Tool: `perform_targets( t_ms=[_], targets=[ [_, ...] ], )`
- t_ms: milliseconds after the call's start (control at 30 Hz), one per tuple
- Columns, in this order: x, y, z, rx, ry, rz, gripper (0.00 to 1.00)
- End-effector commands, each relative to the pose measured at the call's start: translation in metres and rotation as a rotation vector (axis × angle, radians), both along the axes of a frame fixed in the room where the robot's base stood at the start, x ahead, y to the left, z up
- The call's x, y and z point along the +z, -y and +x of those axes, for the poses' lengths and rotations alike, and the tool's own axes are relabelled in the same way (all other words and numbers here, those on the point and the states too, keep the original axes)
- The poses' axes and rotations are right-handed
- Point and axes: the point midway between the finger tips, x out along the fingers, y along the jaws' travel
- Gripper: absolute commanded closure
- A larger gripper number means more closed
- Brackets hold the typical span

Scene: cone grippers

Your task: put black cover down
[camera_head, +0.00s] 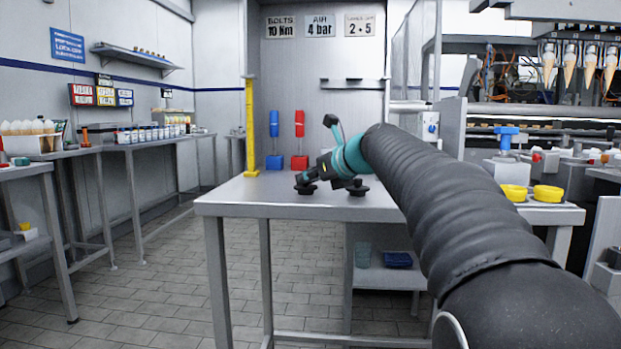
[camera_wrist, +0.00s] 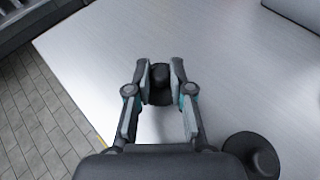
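My gripper (camera_head: 305,180) reaches down over the metal table. In the wrist view its two fingers (camera_wrist: 161,72) stand close on both sides of the knob of a black cover (camera_wrist: 160,88) and look shut on it. In the head view that black cover (camera_head: 306,189) is low at the tabletop, under the fingertips. I cannot tell whether it touches the table. A second black cover (camera_head: 357,189), a round disc with a knob, sits on the table to the right. It also shows at the lower right in the wrist view (camera_wrist: 254,154).
The metal table (camera_head: 250,199) has bare room to the left. A yellow post (camera_head: 250,130), a blue stand (camera_head: 274,140) and a red stand (camera_head: 299,140) are at its back edge. Two yellow round parts (camera_head: 531,193) lie on the right. A shelf below (camera_head: 385,278) holds small containers.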

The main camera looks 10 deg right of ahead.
Motion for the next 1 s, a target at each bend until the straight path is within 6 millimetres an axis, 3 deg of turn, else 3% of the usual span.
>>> perform_targets(
  t_ms=[33, 100, 467, 1000],
  targets=[
    [0.0, 0.0, 0.0, 0.0, -0.001, 0.0, 0.67],
    [0.0, 0.0, 0.0, 0.0, -0.001, 0.0, 0.54],
    [0.004, 0.001, -0.001, -0.001, 0.001, -0.001, 0.54],
    [0.04, 0.041, -0.078, -0.004, 0.002, -0.001, 0.54]
  ],
)
